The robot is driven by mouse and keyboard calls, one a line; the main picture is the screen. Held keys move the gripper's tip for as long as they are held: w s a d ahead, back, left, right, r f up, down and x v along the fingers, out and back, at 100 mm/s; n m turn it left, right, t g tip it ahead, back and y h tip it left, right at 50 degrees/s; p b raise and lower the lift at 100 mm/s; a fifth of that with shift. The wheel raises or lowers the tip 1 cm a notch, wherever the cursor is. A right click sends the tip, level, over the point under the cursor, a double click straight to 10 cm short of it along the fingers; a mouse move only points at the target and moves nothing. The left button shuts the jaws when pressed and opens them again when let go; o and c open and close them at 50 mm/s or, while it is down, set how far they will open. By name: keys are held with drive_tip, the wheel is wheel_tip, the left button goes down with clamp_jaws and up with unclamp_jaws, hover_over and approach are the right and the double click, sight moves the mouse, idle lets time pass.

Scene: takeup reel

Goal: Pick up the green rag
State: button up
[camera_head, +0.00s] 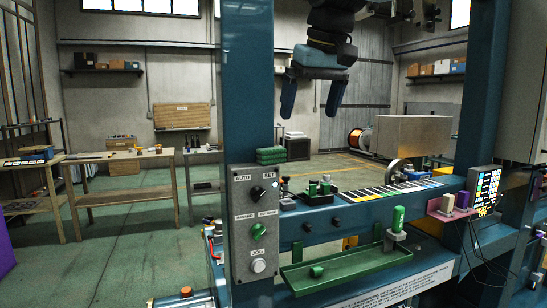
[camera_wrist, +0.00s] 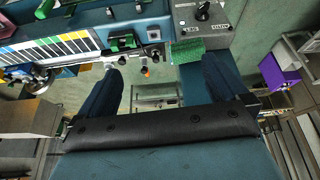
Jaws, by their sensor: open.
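A green, rough-textured cloth, which looks like the rag (camera_wrist: 187,50), lies near the top middle of the wrist view, beside the blue frame and below the control box. It is between my finger ends, closer to the right-hand finger, with no contact visible.
The blue post with its control box (camera_head: 256,222) stands in front. A green tray (camera_head: 345,268) and a green cylinder (camera_head: 398,219) are at the lower right. Wooden benches (camera_head: 125,157) stand left, with open floor between.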

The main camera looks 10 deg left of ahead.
sight(273, 148)
drive_tip(key=a+r+n, duration=0.1)
drive_tip(key=a+r, duration=0.1)
drive_tip(key=a, duration=0.3)
drive_tip(key=shift+g, duration=0.3)
drive_tip(key=x, duration=1.3)
drive_tip(key=shift+w+a, duration=0.35)
drive_tip(key=shift+r, duration=0.1)
drive_tip(key=shift+c, duration=0.5)
